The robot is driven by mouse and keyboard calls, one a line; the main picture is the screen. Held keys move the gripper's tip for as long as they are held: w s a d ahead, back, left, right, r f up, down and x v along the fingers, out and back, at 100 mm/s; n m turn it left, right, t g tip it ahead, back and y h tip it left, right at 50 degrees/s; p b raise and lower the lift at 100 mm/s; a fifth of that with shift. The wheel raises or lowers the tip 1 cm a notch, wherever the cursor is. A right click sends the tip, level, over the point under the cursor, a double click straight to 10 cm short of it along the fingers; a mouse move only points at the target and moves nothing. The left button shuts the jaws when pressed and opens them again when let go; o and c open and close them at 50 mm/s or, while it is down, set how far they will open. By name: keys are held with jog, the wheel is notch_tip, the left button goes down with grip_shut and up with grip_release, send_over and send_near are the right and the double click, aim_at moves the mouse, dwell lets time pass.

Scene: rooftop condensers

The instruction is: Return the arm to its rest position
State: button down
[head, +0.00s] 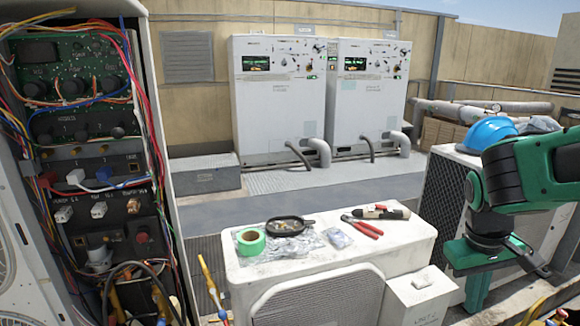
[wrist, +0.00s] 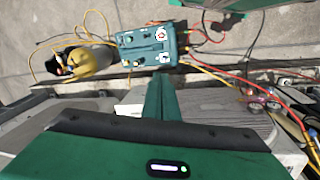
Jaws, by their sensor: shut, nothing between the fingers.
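My green arm enters the head view from the right edge, bent with its wrist pointing down. My gripper (head: 476,292) hangs beside the right end of the low white condenser unit, near a small white box (head: 420,298). In the wrist view my gripper (wrist: 162,92) shows its green fingers together, with nothing between them. Below it in that view lies grey ground with a teal gauge device (wrist: 152,48) and coloured hoses.
An open wiring panel (head: 85,130) stands at left. A blue helmet (head: 488,133) rests on the right unit. Two white cabinets (head: 280,100) stand behind.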

jog(key=s+d+m+y, duration=0.1)
jog(key=s+d+m, duration=0.1)
jog(key=s, duration=0.5)
jog(key=s+d+r+m+y, duration=0.1)
jog(key=s+d+m, duration=0.1)
jog(key=s+m, duration=0.2)
jog(key=s, duration=0.3)
jog(key=shift+s+m, duration=0.3)
